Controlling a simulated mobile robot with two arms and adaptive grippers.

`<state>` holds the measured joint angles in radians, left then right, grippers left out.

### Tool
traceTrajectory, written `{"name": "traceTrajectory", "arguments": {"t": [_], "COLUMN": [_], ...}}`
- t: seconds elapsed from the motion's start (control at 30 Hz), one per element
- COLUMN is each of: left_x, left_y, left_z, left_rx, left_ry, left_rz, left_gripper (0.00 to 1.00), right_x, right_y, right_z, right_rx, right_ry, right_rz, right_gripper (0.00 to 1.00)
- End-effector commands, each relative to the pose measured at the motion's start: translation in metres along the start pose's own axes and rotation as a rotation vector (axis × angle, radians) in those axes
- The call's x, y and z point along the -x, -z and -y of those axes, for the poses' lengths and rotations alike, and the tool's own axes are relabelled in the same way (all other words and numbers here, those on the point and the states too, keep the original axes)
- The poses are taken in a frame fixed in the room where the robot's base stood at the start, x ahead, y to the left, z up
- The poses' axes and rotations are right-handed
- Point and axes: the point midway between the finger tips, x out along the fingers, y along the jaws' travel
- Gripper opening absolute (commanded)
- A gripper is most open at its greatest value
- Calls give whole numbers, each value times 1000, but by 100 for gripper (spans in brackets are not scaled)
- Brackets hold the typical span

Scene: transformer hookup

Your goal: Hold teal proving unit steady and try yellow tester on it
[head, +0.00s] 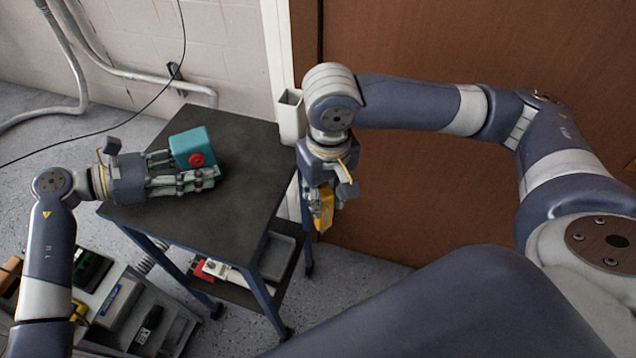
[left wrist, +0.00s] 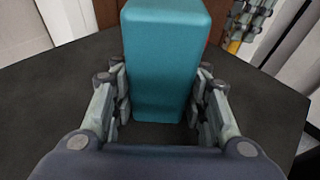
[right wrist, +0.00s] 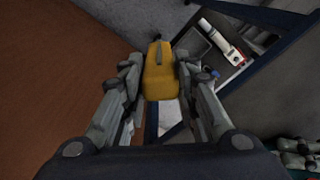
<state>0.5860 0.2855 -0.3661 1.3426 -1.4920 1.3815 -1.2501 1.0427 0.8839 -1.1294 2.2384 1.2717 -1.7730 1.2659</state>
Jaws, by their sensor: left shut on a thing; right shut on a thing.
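The teal proving unit (head: 190,143) is a block with a red round feature on its side, at the dark table top. My left gripper (head: 186,172) is shut on it, with a finger on either side; the left wrist view shows the teal block (left wrist: 166,60) between the fingers (left wrist: 160,105). The yellow tester (head: 325,208) hangs in my right gripper (head: 326,190), off the right edge of the table. In the right wrist view the tester (right wrist: 159,75) sits between the shut fingers (right wrist: 160,85). The tester and the proving unit are well apart.
The dark table top (head: 240,150) is otherwise clear. Its lower shelf holds a white and red item (head: 218,268) and a grey tray (head: 280,252). A grey open holder (head: 290,115) stands behind the table's right side. A case of tools (head: 120,305) is on the floor at left.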

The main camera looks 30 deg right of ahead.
Motion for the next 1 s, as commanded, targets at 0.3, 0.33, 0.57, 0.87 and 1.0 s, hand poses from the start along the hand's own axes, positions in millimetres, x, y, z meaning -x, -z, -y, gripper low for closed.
{"name": "traceTrajectory", "arguments": {"t": [0.3,0.33,0.57,0.87,1.0], "left_x": [0,0,0,0,0], "left_y": [0,0,1,1,1], "left_z": [0,0,0,0,0], "left_rx": [1,1,1,1,1], "left_ry": [2,1,1,1,1], "left_rz": [-1,-1,-1,-1,-1], "left_gripper": [28,28,28,28,28], "right_x": [-80,-84,-111,-122,-119], "right_y": [12,12,6,-11,-22], "right_z": [22,25,44,69,79], "right_rx": [-55,-60,-91,-121,-132], "right_ry": [-29,-32,-66,-116,-142], "right_rz": [-205,-228,-408,-647,-762], "right_gripper": [0,0,0,0,0]}}
